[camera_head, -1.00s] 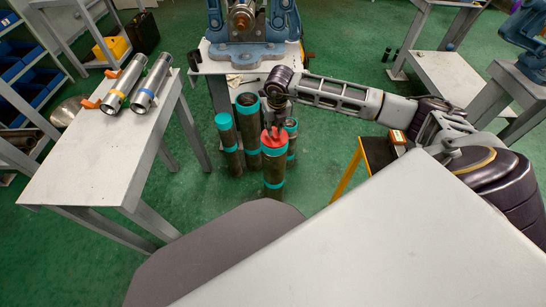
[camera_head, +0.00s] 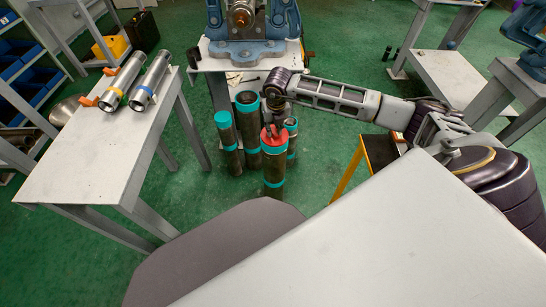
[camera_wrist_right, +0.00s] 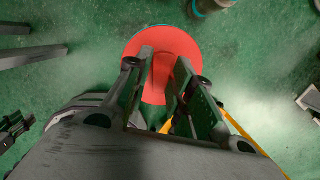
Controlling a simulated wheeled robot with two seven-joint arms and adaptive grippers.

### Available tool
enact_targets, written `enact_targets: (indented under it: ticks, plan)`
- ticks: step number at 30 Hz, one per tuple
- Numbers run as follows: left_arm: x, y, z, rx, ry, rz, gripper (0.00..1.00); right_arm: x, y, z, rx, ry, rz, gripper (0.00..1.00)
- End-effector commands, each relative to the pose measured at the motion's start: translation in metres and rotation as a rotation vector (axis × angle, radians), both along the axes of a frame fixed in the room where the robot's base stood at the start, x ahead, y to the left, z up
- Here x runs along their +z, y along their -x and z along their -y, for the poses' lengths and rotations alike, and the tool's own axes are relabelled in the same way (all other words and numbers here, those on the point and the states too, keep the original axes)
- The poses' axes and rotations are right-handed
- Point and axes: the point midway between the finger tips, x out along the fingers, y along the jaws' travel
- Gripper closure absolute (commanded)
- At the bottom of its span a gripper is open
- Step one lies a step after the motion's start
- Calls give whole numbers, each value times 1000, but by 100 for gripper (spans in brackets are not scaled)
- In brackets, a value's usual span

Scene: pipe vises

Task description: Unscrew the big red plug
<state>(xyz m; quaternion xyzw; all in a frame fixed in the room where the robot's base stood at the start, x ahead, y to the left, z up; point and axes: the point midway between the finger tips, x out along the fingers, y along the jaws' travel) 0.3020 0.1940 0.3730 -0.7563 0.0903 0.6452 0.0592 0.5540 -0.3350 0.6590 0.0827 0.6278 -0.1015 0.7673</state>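The big red plug (camera_head: 268,142) sits on top of the front upright pipe (camera_head: 274,172), a dark pipe with teal bands. In the right wrist view, the plug (camera_wrist_right: 136,46) is a wide red disc below my right gripper (camera_wrist_right: 168,56). The two dark fingers of my right gripper (camera_head: 273,130) point down at the plug's top, one on each side of its middle. They stand apart, with red showing between them. The plug's raised grip is mostly hidden by the fingers, and I see no clear contact. My left gripper is not in view.
Several teal-capped pipes (camera_head: 229,143) stand close behind and left of the plugged pipe. A blue vise (camera_head: 243,50) is on the bench behind. Two metal pipes (camera_head: 150,80) lie on the left table (camera_head: 80,165). A yellow-legged stand (camera_head: 348,172) is to the right.

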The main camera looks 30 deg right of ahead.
Motion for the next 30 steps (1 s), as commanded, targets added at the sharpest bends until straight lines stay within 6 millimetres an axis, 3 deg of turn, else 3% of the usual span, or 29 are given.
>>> enact_targets:
  ticks: [30]
  plan:
    - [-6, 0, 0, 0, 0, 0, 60, -10, 1, 3, 3, -4, -6, 77]
